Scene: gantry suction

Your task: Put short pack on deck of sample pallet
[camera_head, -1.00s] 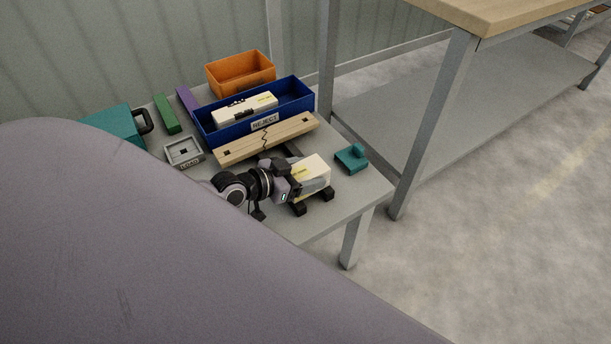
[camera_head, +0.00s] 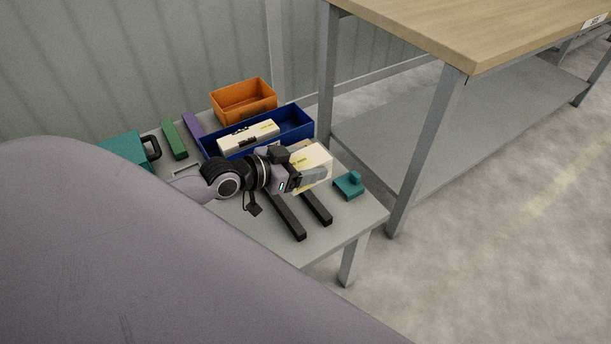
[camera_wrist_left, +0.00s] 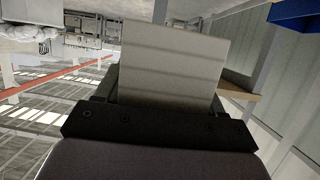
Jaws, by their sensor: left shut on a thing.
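My left gripper (camera_head: 308,178) is shut on a white pack with yellow marking (camera_head: 314,157), taken to be the short pack. A similar longer white pack (camera_head: 248,137) lies in the blue bin. I cannot make out which thing is the sample pallet. My right gripper is not in view.
The blue bin (camera_head: 292,118) and an orange bin (camera_head: 244,97) stand at the back of the grey table (camera_head: 345,222). A teal piece (camera_head: 349,184) sits at the right edge. A taller wood-topped bench (camera_head: 470,35) stands to the right.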

